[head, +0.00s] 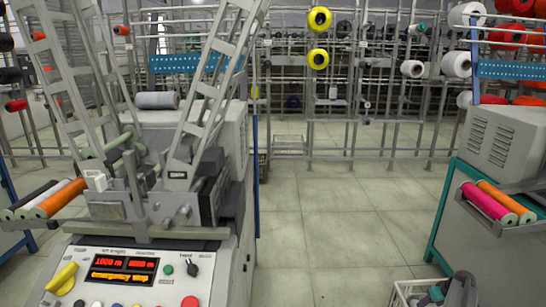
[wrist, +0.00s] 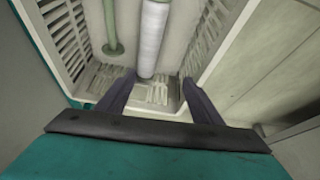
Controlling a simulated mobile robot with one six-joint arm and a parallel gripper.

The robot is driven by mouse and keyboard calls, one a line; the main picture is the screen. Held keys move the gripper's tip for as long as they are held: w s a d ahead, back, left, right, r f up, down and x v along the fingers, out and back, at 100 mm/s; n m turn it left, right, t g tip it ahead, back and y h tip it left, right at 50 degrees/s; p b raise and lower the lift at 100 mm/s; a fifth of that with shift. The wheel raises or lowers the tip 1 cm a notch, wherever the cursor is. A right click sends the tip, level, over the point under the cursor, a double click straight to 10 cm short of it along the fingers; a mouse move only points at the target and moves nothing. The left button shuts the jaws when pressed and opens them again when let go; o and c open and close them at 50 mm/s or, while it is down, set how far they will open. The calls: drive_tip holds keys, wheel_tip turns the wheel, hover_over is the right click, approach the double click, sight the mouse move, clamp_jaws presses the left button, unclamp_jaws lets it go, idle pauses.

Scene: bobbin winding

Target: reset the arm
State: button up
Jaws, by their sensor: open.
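My gripper (wrist: 157,82) shows in the wrist view as two dark fingers set wide apart, with nothing shut between them. A white slatted crate (wrist: 240,22) lies beyond the fingertips. A white roll (wrist: 152,38) and a thin green rod with a round flange (wrist: 112,47) are in it. The lower end of the white roll appears in line with the gap between the fingers; I cannot tell how far away it is. In the head view the gripper cannot be made out.
A winding machine (head: 165,270) with a control panel stands at left. Another machine (head: 500,140) carries pink (head: 485,204) and orange (head: 507,200) rolls at right. A white basket (head: 398,297) sits at the lower right. Racks of bobbins line the back; the tiled floor (head: 330,220) between is clear.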

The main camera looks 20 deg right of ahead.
drive_tip(key=w+a+g+y+p, duration=0.1)
drive_tip(key=a+p, duration=0.2)
drive_tip(key=a, duration=0.8)
drive_tip(key=w+a+n+g+y+p, duration=0.1)
drive_tip(key=w+a+p, duration=0.15)
drive_tip(key=a, duration=0.75)
drive_tip(key=w+a+g+y+p, duration=0.1)
drive_tip(key=a+p, duration=0.3)
drive_tip(key=a, duration=0.7)
drive_tip(key=s+a+r+g+p, duration=0.1)
drive_tip(key=s+a+p, duration=0.25)
drive_tip(key=a, duration=0.65)
drive_tip(key=s+a+r+g+p, duration=0.2)
drive_tip(key=s+a+p, duration=0.15)
drive_tip(key=a, duration=0.55)
drive_tip(key=s+a+r+g+p, duration=0.1)
drive_tip(key=s+a+r+p, duration=0.2)
drive_tip(key=s+a, duration=0.3)
drive_tip(key=s+a+r+n+g+h+p, duration=0.1)
drive_tip(key=s+a+r+p, duration=0.3)
drive_tip(key=s+a, duration=0.2)
drive_tip(key=s+a+r+g+p, duration=0.2)
drive_tip(key=s+a, duration=0.4)
drive_tip(key=s, duration=0.3)
drive_tip(key=shift+r+n+h+p, duration=0.4)
drive_tip(key=shift+r+p, duration=0.35)
drive_tip(key=shift+p, duration=0.5)
drive_tip(key=c, duration=0.7)
drive_tip(key=shift+c, duration=0.2)
